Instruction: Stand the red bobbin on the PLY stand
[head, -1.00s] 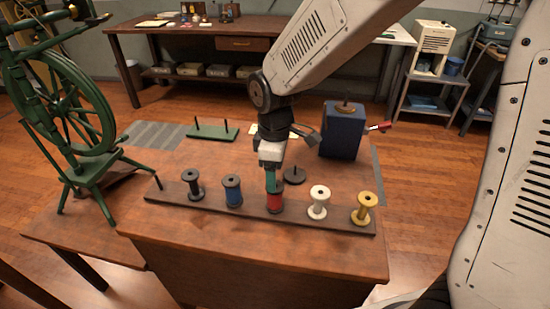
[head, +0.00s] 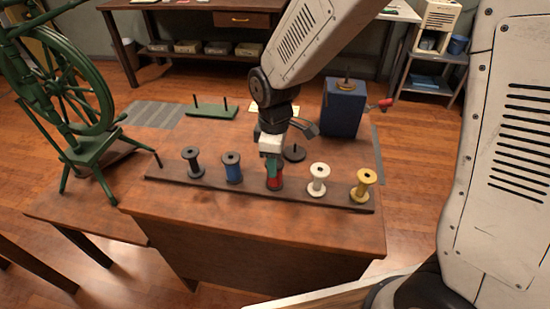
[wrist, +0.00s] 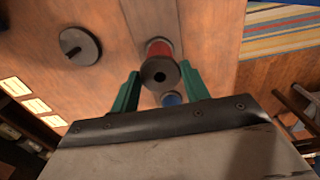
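The red bobbin (head: 276,183) stands upright in the middle of the row on the dark rack board (head: 210,183). My gripper (head: 273,175) is at it from above. In the wrist view, the two teal fingers of my gripper (wrist: 159,75) are on either side of the red bobbin's top flange (wrist: 160,73), with a small gap visible at the left finger. No PLY lettering is readable. Candidate stands are a black round base with a peg (head: 294,153), a green two-peg stand (head: 212,112) and a blue box with a peg on top (head: 343,110).
Black (head: 191,162), blue (head: 232,168), white (head: 318,180) and yellow (head: 363,185) bobbins share the board. The blue one is close on the left. A green spinning wheel (head: 65,100) is at the left. The tabletop front (head: 250,225) is clear.

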